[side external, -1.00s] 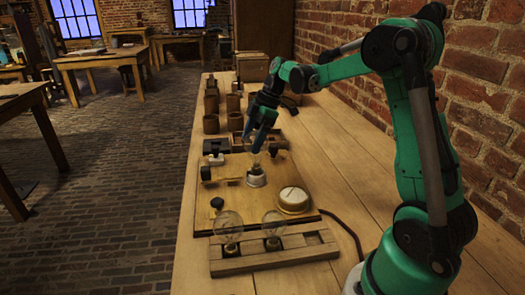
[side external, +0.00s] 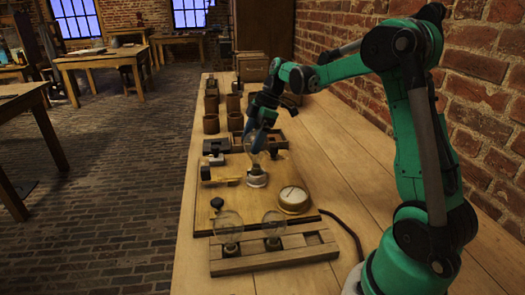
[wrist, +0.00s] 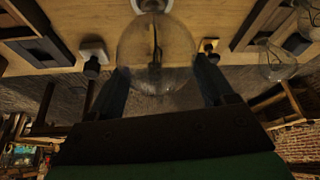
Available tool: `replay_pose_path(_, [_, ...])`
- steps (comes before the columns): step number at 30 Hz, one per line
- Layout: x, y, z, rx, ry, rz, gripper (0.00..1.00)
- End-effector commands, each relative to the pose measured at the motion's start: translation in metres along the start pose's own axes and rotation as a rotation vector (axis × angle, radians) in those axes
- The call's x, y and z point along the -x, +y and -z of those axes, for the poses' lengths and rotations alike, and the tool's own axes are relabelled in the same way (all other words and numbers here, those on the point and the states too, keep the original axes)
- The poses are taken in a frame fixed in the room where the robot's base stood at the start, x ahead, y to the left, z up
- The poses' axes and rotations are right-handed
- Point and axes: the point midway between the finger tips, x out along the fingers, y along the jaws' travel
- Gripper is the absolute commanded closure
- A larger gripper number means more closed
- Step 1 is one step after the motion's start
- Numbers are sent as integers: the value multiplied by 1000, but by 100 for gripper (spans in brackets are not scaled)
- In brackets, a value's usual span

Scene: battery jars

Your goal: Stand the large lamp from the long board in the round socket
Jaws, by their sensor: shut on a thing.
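The large lamp, a clear glass bulb (side external: 256,160), stands upright above the round white socket (side external: 257,180) on the board in the side view. My gripper (side external: 262,138) is shut on the upper part of its glass. In the wrist view the bulb (wrist: 155,55) fills the space between my fingers, and its lower end meets the pale socket (wrist: 150,5) at the top edge. I cannot tell whether its base is seated. The long board (side external: 230,266) in front holds two clear lamps (side external: 228,226) (side external: 273,222) at left and middle; its right recess (side external: 314,238) is empty.
A round dial (side external: 293,199) sits right of the socket. A black knob (side external: 217,203) and a yellow-and-black part (side external: 212,176) are to its left. Brown jars (side external: 211,124) and dark trays (side external: 277,138) stand behind. The bench at right is clear apart from a dark cable (side external: 350,235).

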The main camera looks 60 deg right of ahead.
Motion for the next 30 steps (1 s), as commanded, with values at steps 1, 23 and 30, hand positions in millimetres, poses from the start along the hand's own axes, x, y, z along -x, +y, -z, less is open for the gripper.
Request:
replay_pose_path(1, [-1,0,0,0,0,0,88])
replay_pose_path(23, [-10,0,-4,0,0,0,12])
replay_pose_path(30, [-1,0,-4,-1,0,0,12])
